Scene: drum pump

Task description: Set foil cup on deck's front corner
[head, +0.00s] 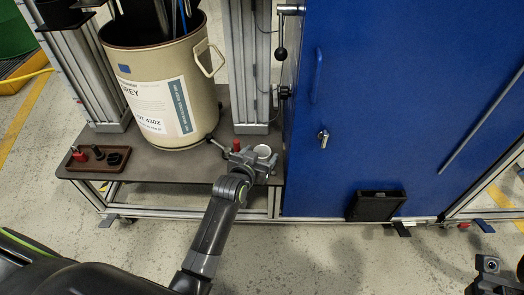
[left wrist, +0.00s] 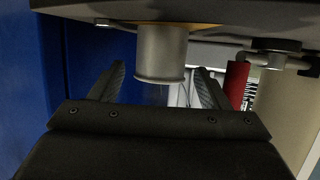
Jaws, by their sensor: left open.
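The foil cup (head: 264,151) is a small silvery cup with a pale round opening, at the right front corner of the deck (head: 190,165). In the left wrist view, which appears upside down, the cup (left wrist: 161,55) is a grey cylinder with a rim, its base against the deck. My left gripper (head: 256,160) is at this corner. Its fingers (left wrist: 160,88) are open, one on each side of the cup, with gaps visible. In the head view the gripper partly hides the cup's near side. A part of my right arm (head: 490,268) shows at the lower right edge; its fingers are not clear.
A large cream drum (head: 155,110) stands on the deck left of the gripper. A red-handled part (left wrist: 236,85) is close beside the fingers. A small tray (head: 97,158) with fittings lies at the deck's left. A blue cabinet (head: 385,100) rises just right of the corner.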

